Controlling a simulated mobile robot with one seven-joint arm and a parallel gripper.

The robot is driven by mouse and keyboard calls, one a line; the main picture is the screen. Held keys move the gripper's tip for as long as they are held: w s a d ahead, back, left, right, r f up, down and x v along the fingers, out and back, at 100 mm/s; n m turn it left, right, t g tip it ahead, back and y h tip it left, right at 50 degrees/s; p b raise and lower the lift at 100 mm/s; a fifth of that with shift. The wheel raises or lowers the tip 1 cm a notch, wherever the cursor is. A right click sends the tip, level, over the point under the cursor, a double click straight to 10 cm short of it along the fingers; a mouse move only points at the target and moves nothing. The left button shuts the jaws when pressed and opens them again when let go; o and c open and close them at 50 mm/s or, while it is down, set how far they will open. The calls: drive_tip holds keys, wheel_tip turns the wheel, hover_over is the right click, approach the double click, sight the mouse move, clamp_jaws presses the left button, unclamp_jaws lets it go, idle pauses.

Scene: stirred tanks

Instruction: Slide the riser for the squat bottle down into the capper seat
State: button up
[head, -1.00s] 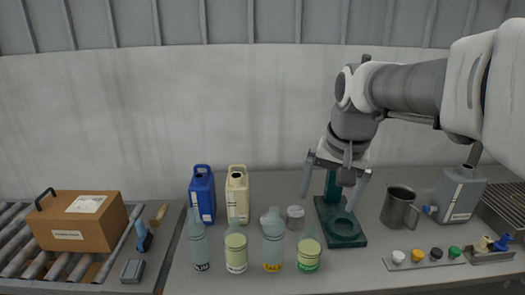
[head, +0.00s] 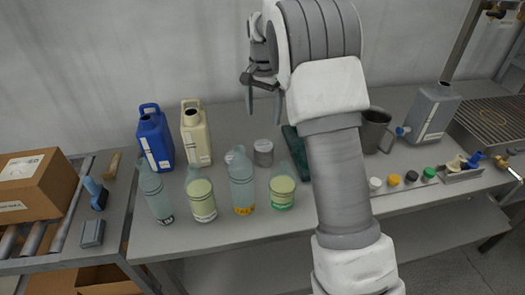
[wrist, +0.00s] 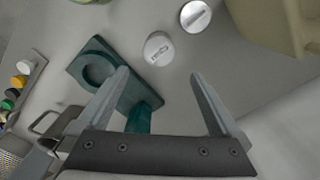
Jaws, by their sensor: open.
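The green capper stand (wrist: 133,88) has a round seat (wrist: 98,69) in its base, which looks empty in the wrist view. In the head view my arm hides most of the capper (head: 294,145). Two small round grey pieces stand beside it: a nearer one (wrist: 158,48), also in the head view (head: 263,153), and a farther one (wrist: 195,16), partly behind a bottle (head: 232,155). Each has a marking on top; I cannot tell which is the squat bottle's riser. My gripper (head: 265,117) is open and empty above the back of the bench, its fingers (wrist: 158,75) apart from both pieces.
Several bottles (head: 243,185) stand along the front. A blue jug (head: 155,140) and a cream jug (head: 196,138) stand behind. A steel mug (head: 374,130), a grey container (head: 432,115) and a strip of coloured caps (head: 394,180) are on the right.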

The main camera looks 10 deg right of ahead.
sight(264, 145)
wheel_tip(264, 145, down, 16)
drive_tip(key=shift+d+f+b, duration=0.1)
drive_tip(key=shift+b, duration=0.45)
drive_tip(key=shift+c, duration=0.3)
drive_tip(key=c, duration=1.5)
drive_tip(key=shift+r, duration=0.25)
wheel_tip(264, 145, up, 4)
drive_tip(key=shift+r, duration=0.15)
drive_tip(key=s+d+r, duration=0.2)
drive_tip(key=d, duration=0.1)
drive_tip(key=s+d+r, duration=0.2)
drive_tip(key=d, duration=0.1)
drive_tip(key=s+d+r, duration=0.2)
drive_tip(key=d, duration=0.2)
drive_tip(key=shift+r, duration=0.2)
